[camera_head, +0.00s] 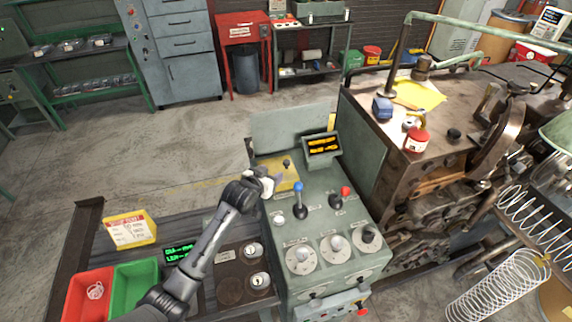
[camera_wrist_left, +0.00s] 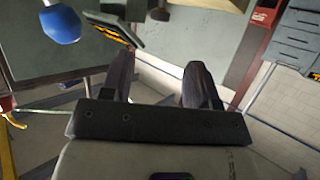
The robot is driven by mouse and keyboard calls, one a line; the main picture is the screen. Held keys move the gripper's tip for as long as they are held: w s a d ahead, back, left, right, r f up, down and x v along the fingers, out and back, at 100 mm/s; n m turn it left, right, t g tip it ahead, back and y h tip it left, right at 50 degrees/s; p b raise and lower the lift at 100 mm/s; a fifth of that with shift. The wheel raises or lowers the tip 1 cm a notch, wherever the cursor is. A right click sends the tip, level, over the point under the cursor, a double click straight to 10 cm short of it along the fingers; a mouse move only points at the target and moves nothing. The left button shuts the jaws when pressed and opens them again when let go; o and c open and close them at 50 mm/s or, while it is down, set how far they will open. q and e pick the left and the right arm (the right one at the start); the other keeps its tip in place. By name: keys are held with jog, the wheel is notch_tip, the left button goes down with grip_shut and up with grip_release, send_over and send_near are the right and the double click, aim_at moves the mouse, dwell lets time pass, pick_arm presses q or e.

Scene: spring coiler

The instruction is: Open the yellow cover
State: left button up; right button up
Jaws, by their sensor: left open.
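The yellow cover (camera_head: 287,172) appears as a flat yellow panel on the upper left of the green control console (camera_head: 328,226), with a small dark knob beside its top edge. My left gripper (camera_head: 266,180) is at the cover's left side in the head view, partly hiding it. Whether they touch cannot be told. In the left wrist view the two dark fingers (camera_wrist_left: 158,75) are apart with nothing between them. A thin yellow edge shows at that view's far left; I cannot tell if it is the cover. My right gripper is not in view.
On the console, a blue-knobbed lever (camera_head: 298,190), a red-knobbed lever (camera_head: 345,192) and a small display (camera_head: 322,147) stand close right of the cover. A yellow-and-white sign (camera_head: 130,230) and red and green bins (camera_head: 136,285) are at lower left. Open floor lies behind.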

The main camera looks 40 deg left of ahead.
aim_at(286, 163)
pick_arm(q)
jog(key=x, duration=1)
jog(key=shift+w+f+b, duration=0.15)
jog(key=shift+w+b, duration=0.15)
grip_shut()
dwell(0.3)
